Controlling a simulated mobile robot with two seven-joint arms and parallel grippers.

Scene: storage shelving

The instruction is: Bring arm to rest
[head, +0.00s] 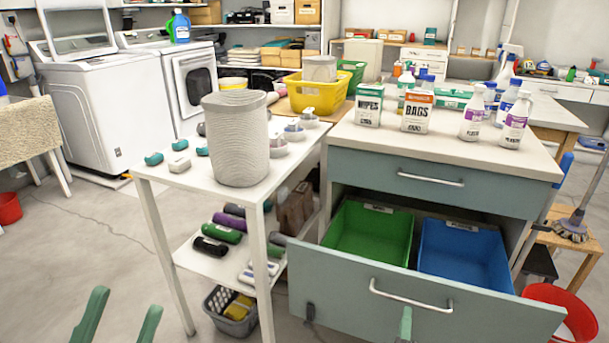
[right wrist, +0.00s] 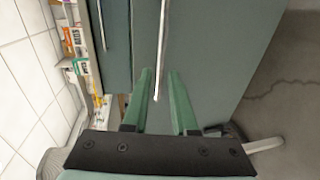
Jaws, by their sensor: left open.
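My left gripper (head: 128,299) shows at the bottom left of the head view, with its two green fingers apart and nothing between them. My right gripper (right wrist: 160,72) shows in the right wrist view with its green fingers spread in front of a grey-green drawer front. The drawer's metal handle (right wrist: 162,40) runs between the fingertips, with no clear grip on it. In the head view a green finger of my right gripper stands just below the handle (head: 410,297). The lower drawer (head: 345,305) is pulled out and holds a green bin (head: 343,238) and a blue bin (head: 465,262).
A white table (head: 160,180) bears a grey woven basket (head: 237,140) and small items. The cabinet top (head: 440,145) bears boxes and bottles. A red bucket (head: 575,305) stands right of the open drawer. A grey basket (head: 232,308) sits on the floor. Floor at left is mostly clear.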

